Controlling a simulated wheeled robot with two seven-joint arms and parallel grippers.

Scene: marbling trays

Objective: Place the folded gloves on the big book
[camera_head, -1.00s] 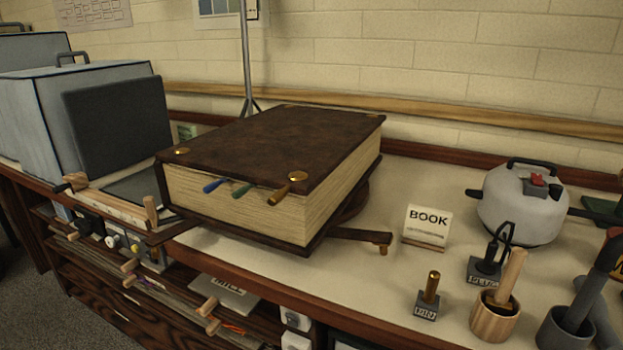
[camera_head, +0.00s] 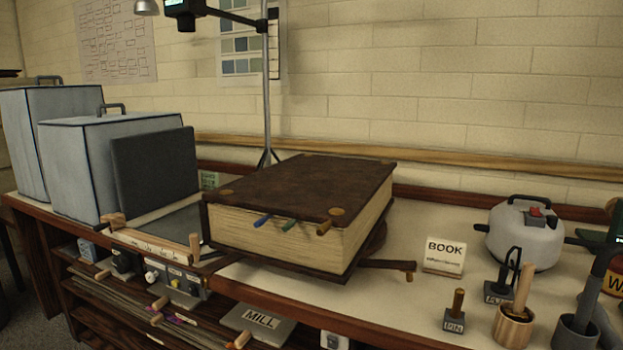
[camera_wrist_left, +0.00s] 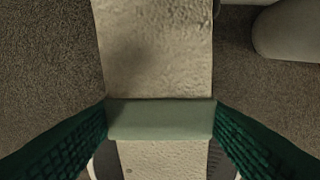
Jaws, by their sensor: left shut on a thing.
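The big book (camera_head: 306,186) has a dark brown cover, pale pages and brass-coloured corner studs. It lies closed on a stand on the bench, in the middle of the head view. Its top cover is bare. In the left wrist view my left gripper (camera_wrist_left: 161,118) is shut on the folded gloves (camera_wrist_left: 158,50), a beige rough-textured bundle with a grey-green band across it. The green finger pads press on both sides of the band. Carpeted floor shows behind the bundle. Neither gripper shows in the head view. My right gripper is not in view.
A BOOK sign (camera_head: 444,255), a white pot (camera_head: 524,238), a PIN block (camera_head: 455,318) and a wooden cup (camera_head: 512,326) stand right of the book. Grey cases (camera_head: 110,165) and a dark upright panel (camera_head: 155,178) stand left. A lamp pole (camera_head: 266,90) rises behind the book.

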